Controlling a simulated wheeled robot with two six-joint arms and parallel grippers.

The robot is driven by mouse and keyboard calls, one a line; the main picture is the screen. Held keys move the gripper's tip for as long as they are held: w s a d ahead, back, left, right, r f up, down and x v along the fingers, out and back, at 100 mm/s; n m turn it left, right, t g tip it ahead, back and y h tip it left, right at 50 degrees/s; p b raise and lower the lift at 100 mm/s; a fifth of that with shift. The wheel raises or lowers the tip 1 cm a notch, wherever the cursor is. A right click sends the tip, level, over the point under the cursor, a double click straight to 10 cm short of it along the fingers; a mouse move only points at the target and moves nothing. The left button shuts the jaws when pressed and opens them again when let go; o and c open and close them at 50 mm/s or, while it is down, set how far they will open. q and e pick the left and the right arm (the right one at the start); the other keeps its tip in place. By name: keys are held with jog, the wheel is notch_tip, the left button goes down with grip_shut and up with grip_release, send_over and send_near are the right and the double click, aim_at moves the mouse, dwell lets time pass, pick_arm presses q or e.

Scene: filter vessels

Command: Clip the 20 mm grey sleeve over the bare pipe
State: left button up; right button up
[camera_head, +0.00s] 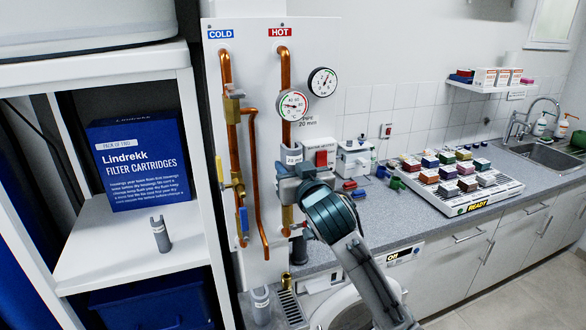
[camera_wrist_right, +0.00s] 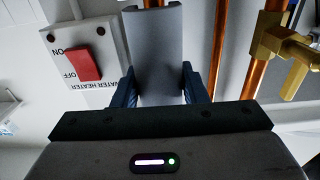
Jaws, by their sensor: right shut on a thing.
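The hot copper pipe (camera_head: 286,132) runs down the white panel below the red HOT label, beside wall lettering that reads "20 mm". My right gripper (camera_head: 292,172) is at this pipe, below the round gauges. It is shut on a grey sleeve (camera_head: 291,155), whose upper part shows above the fingers in the head view. In the right wrist view the sleeve (camera_wrist_right: 155,50) stands between the blue fingers (camera_wrist_right: 158,88), lined up with the copper pipe behind it. I cannot tell whether it is clipped around the pipe or only against it. My left gripper is not in view.
A second grey sleeve (camera_head: 160,235) stands on the white shelf (camera_head: 130,255); another (camera_head: 261,304) is low by the panel. The water heater switch (camera_wrist_right: 84,65) and a brass valve (camera_wrist_right: 283,45) flank the pipe. A tray of coloured blocks (camera_head: 462,205) is on the counter.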

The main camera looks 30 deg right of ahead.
jog(key=shift+x, duration=1.5)
dwell(0.3)
jog(key=shift+w+d+p, duration=0.1)
jog(key=shift+w+p, duration=0.3)
dwell(0.5)
jog(key=shift+w, duration=0.1)
dwell(0.4)
jog(key=shift+f, duration=0.2)
dwell(0.8)
jog(key=o, duration=0.9)
jog(key=shift+o, duration=0.7)
